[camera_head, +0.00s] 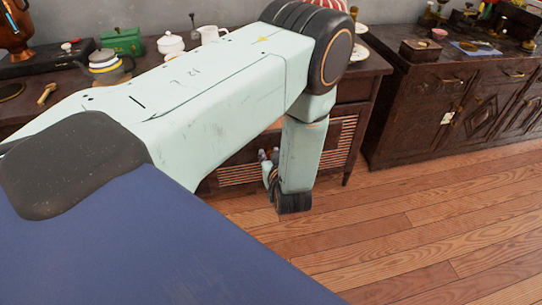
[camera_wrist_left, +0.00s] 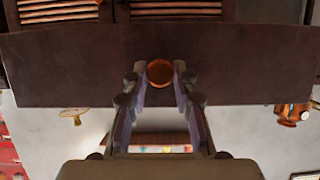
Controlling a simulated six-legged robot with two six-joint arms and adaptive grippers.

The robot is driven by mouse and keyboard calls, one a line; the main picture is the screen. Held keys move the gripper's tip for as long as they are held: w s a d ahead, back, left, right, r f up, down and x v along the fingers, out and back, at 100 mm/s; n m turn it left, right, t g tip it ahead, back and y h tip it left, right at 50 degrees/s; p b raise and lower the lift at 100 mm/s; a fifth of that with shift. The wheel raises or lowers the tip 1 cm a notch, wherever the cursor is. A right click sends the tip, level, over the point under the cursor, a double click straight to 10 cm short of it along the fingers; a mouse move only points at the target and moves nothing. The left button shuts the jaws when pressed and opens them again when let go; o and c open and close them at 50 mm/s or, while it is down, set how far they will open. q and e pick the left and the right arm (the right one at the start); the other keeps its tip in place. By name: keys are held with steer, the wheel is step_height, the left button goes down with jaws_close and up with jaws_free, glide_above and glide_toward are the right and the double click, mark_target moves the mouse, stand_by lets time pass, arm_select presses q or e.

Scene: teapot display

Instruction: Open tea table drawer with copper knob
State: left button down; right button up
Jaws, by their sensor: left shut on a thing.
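The tea table (camera_head: 360,90) stands behind my left arm in the head view. It is dark wood with slatted panels low down. My arm hides its drawer there. In the left wrist view the drawer front (camera_wrist_left: 60,68) is a wide, plain dark brown panel, with the round copper knob (camera_wrist_left: 159,73) at its middle. My left gripper (camera_wrist_left: 160,84) has its two fingers on either side of the knob and is shut on it. In the head view the left gripper (camera_head: 268,158) shows small, in front of the slats. My right gripper is not in view.
A white lidded pot (camera_head: 170,43), a green box (camera_head: 122,41) and other tea things stand on the table top. A dark carved cabinet (camera_head: 440,105) stands at the right. The wooden floor (camera_head: 420,215) in front is clear.

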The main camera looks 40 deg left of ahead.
arm_select(q)
steer(key=shift+w+a+r, duration=0.1)
steer(key=shift+w+r, duration=0.05)
steer(key=shift+r, duration=0.05)
steer(key=c, duration=1.5)
jaws_free()
steer(key=o, duration=0.4)
steer(key=shift+f, duration=0.15)
steer(key=shift+v, duration=3.9)
steer(key=shift+f, duration=0.15)
